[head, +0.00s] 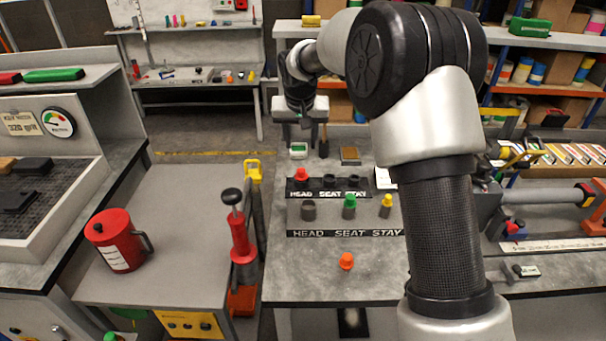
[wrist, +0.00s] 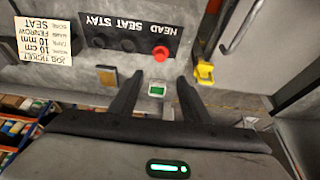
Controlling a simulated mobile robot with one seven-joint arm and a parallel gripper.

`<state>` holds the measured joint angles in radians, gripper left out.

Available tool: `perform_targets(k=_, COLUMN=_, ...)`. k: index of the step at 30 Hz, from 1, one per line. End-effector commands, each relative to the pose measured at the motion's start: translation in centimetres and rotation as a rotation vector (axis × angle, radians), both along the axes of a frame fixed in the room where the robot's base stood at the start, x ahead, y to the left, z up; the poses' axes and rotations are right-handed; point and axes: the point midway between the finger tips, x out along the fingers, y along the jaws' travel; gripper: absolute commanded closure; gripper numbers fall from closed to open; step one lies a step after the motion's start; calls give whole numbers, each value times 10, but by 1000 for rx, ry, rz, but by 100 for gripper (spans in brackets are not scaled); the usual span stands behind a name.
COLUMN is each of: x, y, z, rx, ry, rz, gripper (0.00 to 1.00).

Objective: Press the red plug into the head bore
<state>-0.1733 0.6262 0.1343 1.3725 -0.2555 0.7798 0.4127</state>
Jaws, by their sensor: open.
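The red plug (head: 302,174) stands at the HEAD place of the rear black-labelled strip; it also shows in the wrist view (wrist: 161,53). The other places on that strip are dark and hold no plug. In front of it, a grey block carries the same labels. Its head bore (head: 308,210) is a grey collar with no plug in it. A green plug (head: 349,207) stands at SEAT and a yellow plug (head: 386,205) at STAY. My gripper (wrist: 160,77) is open and empty, fingers pointing towards the red plug, apart from it.
An orange plug (head: 346,261) lies loose on the bench front. A small green-screened box (wrist: 157,90) shows between my fingers. A job ticket (wrist: 44,47) lies beside the strip. A red can (head: 117,240) and a red-handled tool (head: 240,240) stand on the left.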

Motion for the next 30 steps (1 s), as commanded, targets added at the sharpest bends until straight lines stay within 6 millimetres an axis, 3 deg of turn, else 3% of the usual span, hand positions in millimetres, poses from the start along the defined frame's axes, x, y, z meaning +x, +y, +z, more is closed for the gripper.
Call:
perform_targets(k=9, x=25, y=0, z=-64, rx=0, ry=4, rz=0, gripper=57)
perform_targets(k=19, x=36, y=-1, z=-90, rx=0, ry=2, rz=0, gripper=57)
perform_targets(k=24, x=42, y=-1, z=-116, rx=0, ry=4, rz=1, gripper=57)
perform_targets(k=30, x=50, y=-1, z=-133, rx=1, ry=1, rz=-1, gripper=57)
